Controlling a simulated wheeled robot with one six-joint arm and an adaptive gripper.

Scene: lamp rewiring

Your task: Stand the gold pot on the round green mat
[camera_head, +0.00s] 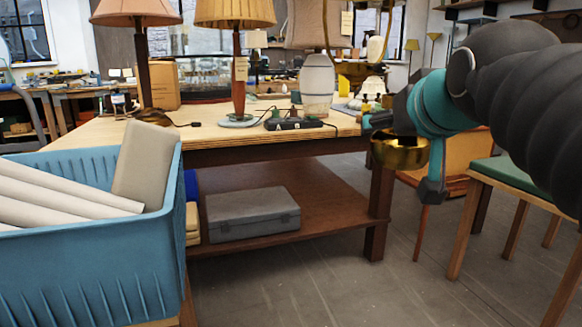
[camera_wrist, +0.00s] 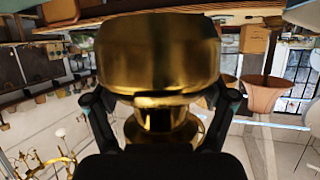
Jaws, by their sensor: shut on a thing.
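The gold pot (camera_head: 400,152) hangs in the air in front of the workbench's right end, in the head view. My gripper (camera_head: 384,122) is shut on it. In the wrist view the pot (camera_wrist: 158,52) fills the upper middle, and the dark fingers of my gripper (camera_wrist: 162,103) are on both sides of its narrower part. I cannot clearly make out the round green mat. A flat grey-green disc (camera_head: 236,121) shows under the middle lamp on the bench, but I cannot tell whether it is a mat or the lamp's base.
The wooden workbench (camera_head: 215,141) holds lamps and a dark power strip (camera_head: 293,123). A grey case (camera_head: 252,214) lies on its lower shelf. A blue crate (camera_head: 85,260) with pale rolls is at front left. A green-topped stool (camera_head: 512,172) stands at right. Floor between is clear.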

